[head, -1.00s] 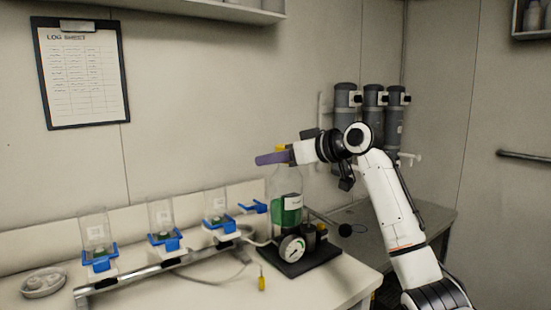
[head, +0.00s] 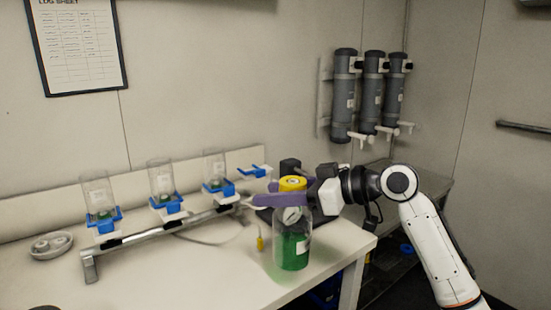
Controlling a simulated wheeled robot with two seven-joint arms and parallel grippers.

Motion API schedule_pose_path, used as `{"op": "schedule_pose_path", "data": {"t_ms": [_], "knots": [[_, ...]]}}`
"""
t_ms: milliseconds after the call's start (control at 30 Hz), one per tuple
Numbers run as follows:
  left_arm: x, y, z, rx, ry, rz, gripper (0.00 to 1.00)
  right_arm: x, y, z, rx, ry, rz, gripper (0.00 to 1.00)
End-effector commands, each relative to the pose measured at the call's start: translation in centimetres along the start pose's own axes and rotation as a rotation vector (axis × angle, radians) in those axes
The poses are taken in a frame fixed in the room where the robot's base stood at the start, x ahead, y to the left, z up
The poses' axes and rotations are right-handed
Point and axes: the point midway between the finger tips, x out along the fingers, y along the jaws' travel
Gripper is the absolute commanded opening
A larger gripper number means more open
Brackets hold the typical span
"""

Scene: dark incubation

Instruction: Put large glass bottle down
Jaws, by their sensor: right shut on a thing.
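The large glass bottle (head: 293,248) has a yellow cap (head: 292,184), a white label and green liquid inside. It is upright at the front right part of the white bench (head: 190,283). My right gripper (head: 280,199) is shut around the bottle's neck, just below the cap, with its purple fingers across it. The bottle's base appears at or just above the bench top; I cannot tell if it touches. My left gripper is not in view.
A metal rail (head: 160,236) holds several clear cups in blue clamps along the back of the bench. A black device with a gauge (head: 292,215) is partly hidden behind the bottle. A grey dish (head: 50,245) is at left. The front middle of the bench is clear.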

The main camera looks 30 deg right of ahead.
Motion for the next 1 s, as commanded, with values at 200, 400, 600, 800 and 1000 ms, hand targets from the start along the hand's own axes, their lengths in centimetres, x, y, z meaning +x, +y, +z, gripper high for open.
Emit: {"op": "schedule_pose_path", "data": {"t_ms": [200,400,600,800,1000], "knots": [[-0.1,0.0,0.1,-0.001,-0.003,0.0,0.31,-1.4,-6.0,5.4,-0.032,0.001,-0.121,0.0],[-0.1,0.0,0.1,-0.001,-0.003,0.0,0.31,-2.4,-10.2,9.1,-0.059,0.003,-0.205,0.0],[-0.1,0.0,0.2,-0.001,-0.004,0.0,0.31,-3.0,-13.3,12.1,-0.079,0.002,-0.271,0.0],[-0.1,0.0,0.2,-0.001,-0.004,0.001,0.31,-3.6,-15.8,14.2,-0.095,0.004,-0.321,0.0],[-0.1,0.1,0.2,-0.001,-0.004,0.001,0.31,-3.9,-17.2,15.5,-0.106,0.004,-0.349,0.0]]}}
